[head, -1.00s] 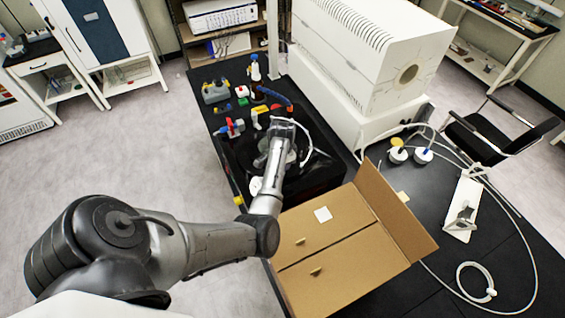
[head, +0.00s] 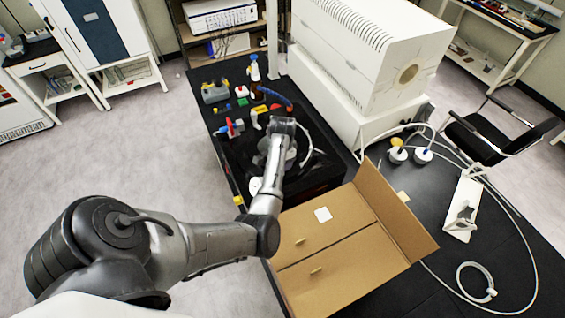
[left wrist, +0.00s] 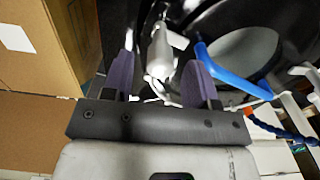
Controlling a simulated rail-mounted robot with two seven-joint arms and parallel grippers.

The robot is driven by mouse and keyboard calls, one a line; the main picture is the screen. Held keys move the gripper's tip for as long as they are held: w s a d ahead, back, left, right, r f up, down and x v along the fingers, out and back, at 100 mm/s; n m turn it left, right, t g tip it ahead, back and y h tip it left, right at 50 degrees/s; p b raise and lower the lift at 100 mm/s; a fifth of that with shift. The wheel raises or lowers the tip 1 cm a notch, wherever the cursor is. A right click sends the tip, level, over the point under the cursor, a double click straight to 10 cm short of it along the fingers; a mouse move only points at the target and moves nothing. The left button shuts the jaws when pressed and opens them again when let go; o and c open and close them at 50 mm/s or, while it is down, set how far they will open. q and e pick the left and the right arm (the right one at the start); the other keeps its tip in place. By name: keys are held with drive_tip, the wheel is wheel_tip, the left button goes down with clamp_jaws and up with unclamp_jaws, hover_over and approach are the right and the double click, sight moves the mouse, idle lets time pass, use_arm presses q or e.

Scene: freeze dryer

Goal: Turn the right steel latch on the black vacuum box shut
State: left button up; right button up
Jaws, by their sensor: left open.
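The black vacuum box (head: 318,183) sits on the dark bench in the head view, partly hidden by my left arm. Its black surface (left wrist: 282,20) and round grey window fill the upper part of the left wrist view. A pale steel piece that looks like the latch (left wrist: 160,48) stands between my left gripper's two purple fingers (left wrist: 160,72). The fingers are apart on either side of it, and I cannot tell whether either touches it. In the head view my left gripper (head: 283,128) is over the box, with its fingertips hidden. My right gripper is not in view.
An open cardboard box (head: 345,250) stands close in front of the vacuum box. A blue bar or tube (left wrist: 230,72) lies just right of my left fingers. Several bottles and small tools crowd the bench behind. A white furnace-like unit (head: 365,50) stands at the right.

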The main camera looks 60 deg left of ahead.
use_arm(q)
wheel_tip(320, 180, up, 7)
drive_tip(key=shift+r+b, duration=0.1)
drive_tip(key=shift+b, duration=0.4)
drive_tip(key=shift+r+p, duration=0.7)
drive_tip(key=shift+r, duration=1.75)
